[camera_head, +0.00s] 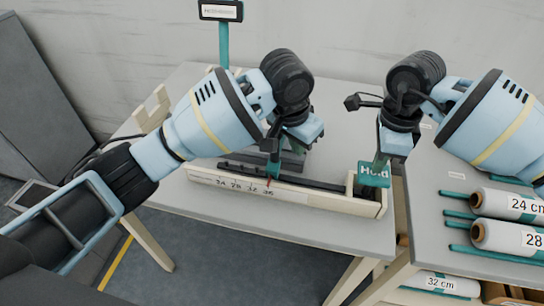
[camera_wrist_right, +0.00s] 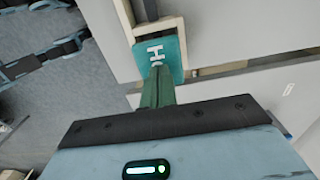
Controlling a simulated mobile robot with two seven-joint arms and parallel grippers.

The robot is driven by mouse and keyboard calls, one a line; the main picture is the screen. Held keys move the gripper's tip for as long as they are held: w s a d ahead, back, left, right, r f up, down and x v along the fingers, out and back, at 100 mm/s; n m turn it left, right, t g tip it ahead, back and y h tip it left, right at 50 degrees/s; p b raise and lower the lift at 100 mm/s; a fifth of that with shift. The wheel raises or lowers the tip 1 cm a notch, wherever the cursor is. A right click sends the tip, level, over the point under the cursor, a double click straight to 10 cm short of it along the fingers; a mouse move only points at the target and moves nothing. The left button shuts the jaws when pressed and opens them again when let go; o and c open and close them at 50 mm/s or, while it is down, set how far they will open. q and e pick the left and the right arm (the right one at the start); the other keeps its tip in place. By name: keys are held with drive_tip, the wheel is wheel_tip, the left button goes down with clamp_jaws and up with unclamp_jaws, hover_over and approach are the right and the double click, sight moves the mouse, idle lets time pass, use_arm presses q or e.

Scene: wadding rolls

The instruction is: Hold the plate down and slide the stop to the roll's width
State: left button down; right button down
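The teal plate marked "Hold" (camera_head: 374,176) is at the right end of a pale wooden fixture with a ruler strip (camera_head: 320,198). My right gripper (camera_head: 381,160) points down at the plate; its green fingers look closed together with nothing between them. In the right wrist view the fingertips (camera_wrist_right: 157,82) overlap the plate (camera_wrist_right: 172,50) and seem to touch it. My left gripper (camera_head: 270,146) is over the ruler, at a small teal stop (camera_head: 272,168) with a red pointer near the middle marks. Whether its fingers grip the stop is too small to tell.
Wadding rolls marked 24 cm (camera_head: 515,205) and 28 (camera_head: 505,237) lie on teal rods on the right table. A 32 cm roll (camera_head: 440,283) is lower down. A sign on a teal post (camera_head: 222,12) stands behind. The grey tabletop (camera_head: 330,232) in front of the fixture is clear.

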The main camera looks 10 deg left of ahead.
drive_tip(key=shift+f, duration=1.5)
use_arm(q)
drive_tip(key=a, duration=0.9)
drive_tip(key=shift+a, duration=0.15)
idle(3.0)
drive_tip(key=shift+d, duration=1.3)
use_arm(e)
drive_tip(key=shift+r, duration=4.15)
